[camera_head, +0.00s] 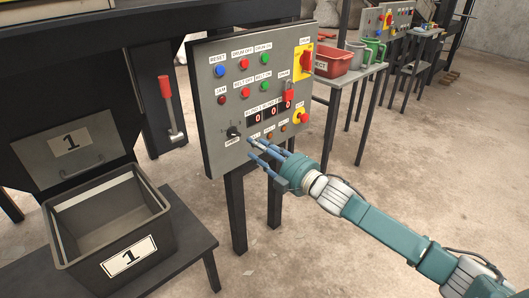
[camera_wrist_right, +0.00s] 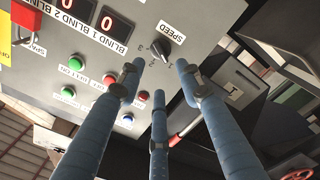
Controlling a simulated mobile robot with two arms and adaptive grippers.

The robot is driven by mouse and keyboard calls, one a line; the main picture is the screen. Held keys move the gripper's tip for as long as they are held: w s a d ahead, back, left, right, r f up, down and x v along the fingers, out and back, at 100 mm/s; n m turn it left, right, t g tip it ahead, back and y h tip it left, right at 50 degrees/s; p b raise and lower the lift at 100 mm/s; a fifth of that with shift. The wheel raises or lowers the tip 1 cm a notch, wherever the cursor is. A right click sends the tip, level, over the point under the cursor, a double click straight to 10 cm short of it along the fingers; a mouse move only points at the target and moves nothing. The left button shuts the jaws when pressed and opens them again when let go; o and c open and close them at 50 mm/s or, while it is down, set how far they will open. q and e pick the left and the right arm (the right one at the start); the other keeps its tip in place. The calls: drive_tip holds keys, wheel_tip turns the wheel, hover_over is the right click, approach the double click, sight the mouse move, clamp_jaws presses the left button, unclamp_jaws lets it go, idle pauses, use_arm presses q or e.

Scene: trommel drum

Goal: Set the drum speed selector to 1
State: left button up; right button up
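The drum speed selector (camera_head: 232,132) is a small black knob with a light pointer mark, low on the left of the grey control panel (camera_head: 212,110). A SPEED label sits beside it. My right gripper (camera_head: 258,148) is in front of the panel, right of and slightly below the selector. Its three blue fingers are spread, with nothing between them, and in the wrist view the gripper (camera_wrist_right: 157,85) appears apart from the knob. My left gripper is out of view.
Push buttons, red digit displays (camera_head: 270,114), a red padlock (camera_head: 289,96), a red rotary switch (camera_head: 306,62) and an emergency stop (camera_head: 300,116) crowd the panel. A grey bin (camera_head: 130,257) stands at left. A table with a red tray (camera_head: 333,63) is behind right.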

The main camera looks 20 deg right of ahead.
drive_tip(key=shift+v, duration=1.25)
